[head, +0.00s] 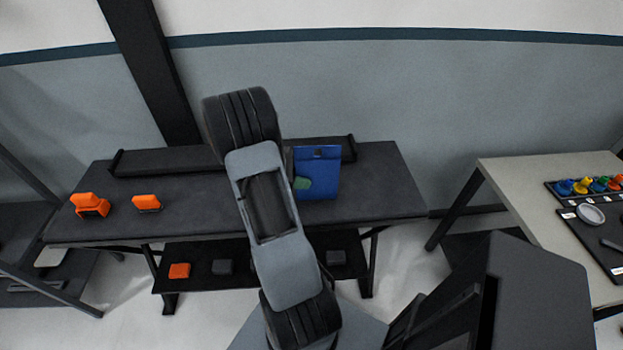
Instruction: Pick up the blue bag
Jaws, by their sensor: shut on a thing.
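The blue bag (320,170) is upright at the dark table, just right of my arm. My forearm hides what lies left of it. The rest of my gripper is hidden behind the arm. It is shut on the bag. I cannot tell whether the bag's bottom touches the tabletop.
The dark table (385,185) has two orange items (90,204) (147,202) at its left and a low dark ledge (165,161) along the back. A lower shelf (203,285) holds small blocks. A pale table (520,185) with coloured items stands at right.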

